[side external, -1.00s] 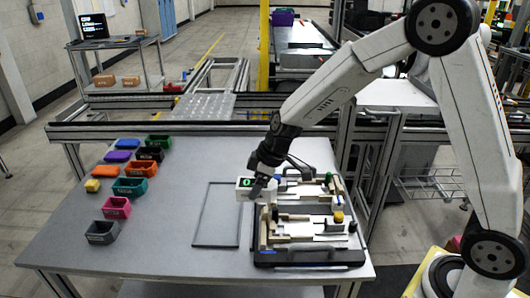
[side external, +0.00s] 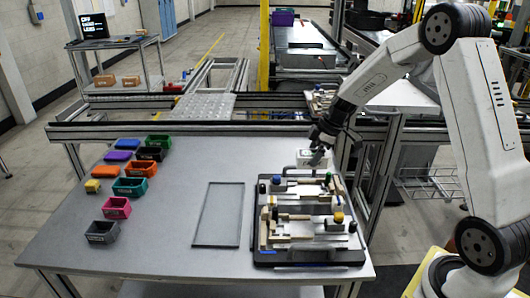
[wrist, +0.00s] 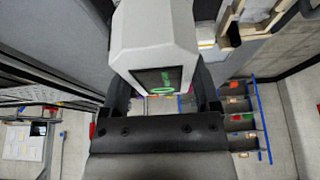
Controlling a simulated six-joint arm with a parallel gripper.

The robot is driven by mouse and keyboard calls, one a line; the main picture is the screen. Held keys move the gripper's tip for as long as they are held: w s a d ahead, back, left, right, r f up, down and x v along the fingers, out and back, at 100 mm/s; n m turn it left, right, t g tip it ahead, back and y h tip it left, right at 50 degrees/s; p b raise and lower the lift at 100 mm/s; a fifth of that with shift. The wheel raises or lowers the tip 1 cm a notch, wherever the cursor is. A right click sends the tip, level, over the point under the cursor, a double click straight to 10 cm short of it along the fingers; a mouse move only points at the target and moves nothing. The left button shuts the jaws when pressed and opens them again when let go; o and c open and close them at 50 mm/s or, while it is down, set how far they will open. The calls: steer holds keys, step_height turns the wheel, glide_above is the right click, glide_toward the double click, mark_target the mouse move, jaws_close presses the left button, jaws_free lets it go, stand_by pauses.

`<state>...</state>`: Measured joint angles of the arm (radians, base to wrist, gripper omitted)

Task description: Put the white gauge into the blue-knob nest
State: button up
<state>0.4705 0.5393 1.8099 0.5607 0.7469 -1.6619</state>
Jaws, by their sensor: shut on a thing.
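The white gauge (side external: 308,160) is held by my gripper (side external: 319,148) above the back part of the rear fixture pallet (side external: 292,200). In the wrist view the gauge (wrist: 155,35) sits between both fingers (wrist: 160,95), its dark display with green marks facing the camera. Which nest the blue-knob one is, I cannot tell for certain.
A front fixture pallet (side external: 310,256) with a handle lies at the table's near right. A flat dark frame (side external: 198,240) lies left of the pallets. Several coloured bins (side external: 130,187) stand at the table's left. A metal rail (side external: 240,130) runs behind the table.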

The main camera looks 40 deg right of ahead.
mark_target(329, 153)
steer(key=shift+d, duration=0.3)
steer(key=shift+f, duration=0.1)
steer(key=shift+f, duration=3.65)
steer(key=shift+f, duration=1.1)
steer(key=o, duration=1.3)
steer(key=shift+c, duration=0.2)
steer(key=shift+s+r, duration=0.1)
steer(key=shift+r, duration=0.05)
steer(key=shift+v, duration=3.8)
